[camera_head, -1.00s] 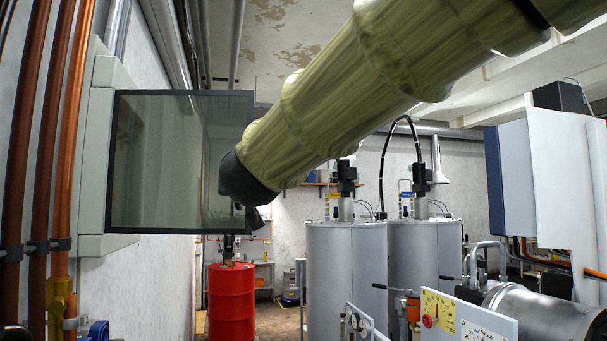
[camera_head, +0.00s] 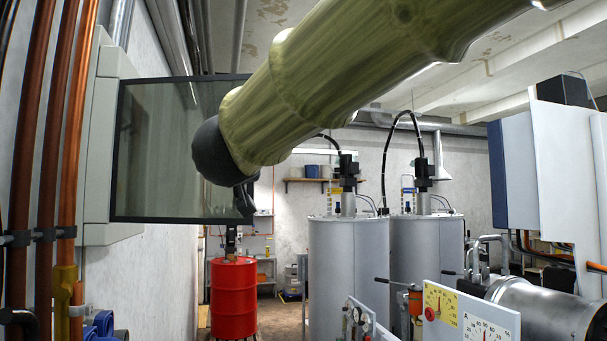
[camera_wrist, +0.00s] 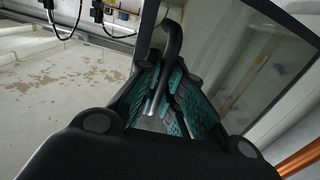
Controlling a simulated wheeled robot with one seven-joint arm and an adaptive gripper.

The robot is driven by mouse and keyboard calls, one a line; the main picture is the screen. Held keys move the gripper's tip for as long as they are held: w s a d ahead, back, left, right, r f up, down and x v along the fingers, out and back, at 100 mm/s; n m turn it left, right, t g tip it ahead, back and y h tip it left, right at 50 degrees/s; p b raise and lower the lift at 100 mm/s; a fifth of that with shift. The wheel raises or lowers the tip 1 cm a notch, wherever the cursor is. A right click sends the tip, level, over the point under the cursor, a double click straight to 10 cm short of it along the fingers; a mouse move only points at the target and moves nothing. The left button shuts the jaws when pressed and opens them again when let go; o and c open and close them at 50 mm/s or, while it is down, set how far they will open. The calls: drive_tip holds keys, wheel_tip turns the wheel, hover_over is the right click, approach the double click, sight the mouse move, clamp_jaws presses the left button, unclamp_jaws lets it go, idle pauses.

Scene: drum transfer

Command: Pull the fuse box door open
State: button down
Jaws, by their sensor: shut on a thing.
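The fuse box (camera_head: 100,150) is a pale grey box on the left wall. Its door (camera_head: 150,150) is a dark-framed glass panel, swung out from the wall and standing open across the view; it also shows in the wrist view (camera_wrist: 235,55). My gripper (camera_head: 244,200) is at the door's free right edge, mostly hidden behind my dark wrist. In the wrist view, the teal-padded fingers of my gripper (camera_wrist: 166,85) are shut around the dark curved handle (camera_wrist: 174,40) on the door. My arm covers the upper right part of the door.
Copper pipes (camera_head: 68,130) run up the wall left of the box. A red drum (camera_head: 233,300) stands beyond and below the door. Grey tanks (camera_head: 348,270) stand right of it. A gauge panel (camera_head: 470,318) and a blue-white cabinet (camera_head: 540,170) are at the right.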

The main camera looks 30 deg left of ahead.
drive_tip(key=shift+r, duration=0.15)
drive_tip(key=c, duration=1.8)
unclamp_jaws()
drive_tip(key=shift+s+d, duration=0.1)
drive_tip(key=shift+s, duration=0.1)
drive_tip(key=v, duration=1.2)
